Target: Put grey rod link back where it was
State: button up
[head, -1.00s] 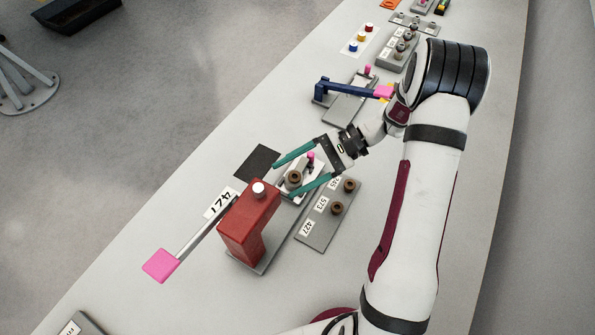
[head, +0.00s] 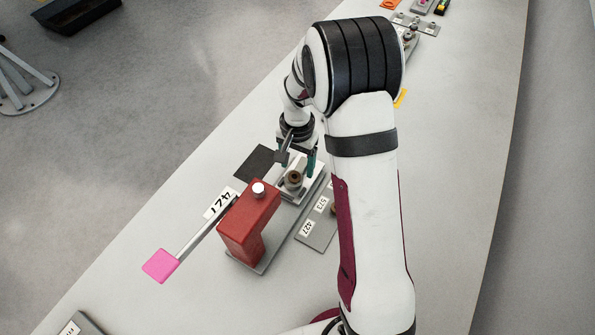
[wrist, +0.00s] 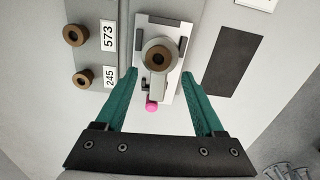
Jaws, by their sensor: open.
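A grey link-shaped part with a brown ring, which looks like the grey rod link (wrist: 157,80), lies on a light metal fixture plate (wrist: 172,24) in the wrist view. A pink knob (wrist: 152,106) shows at its lower end. In the head view the brown-ringed end (head: 294,179) shows beside the red block, and the rest is partly hidden by my gripper. My gripper (wrist: 158,73) is open, its green fingers on either side of the part, with gaps between. In the head view my gripper (head: 297,160) is over the fixture's far end, pointing down.
A grey board (wrist: 88,12) with brown rings and labels 573 and 245 lies beside the fixture. A red block (head: 248,225) with a pink-ended lever (head: 161,265) stands close in front. A black rectangle (wrist: 232,62) lies on the other side. The table's lower right is clear.

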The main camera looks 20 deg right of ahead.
jog(key=shift+f, duration=0.85)
grip_shut()
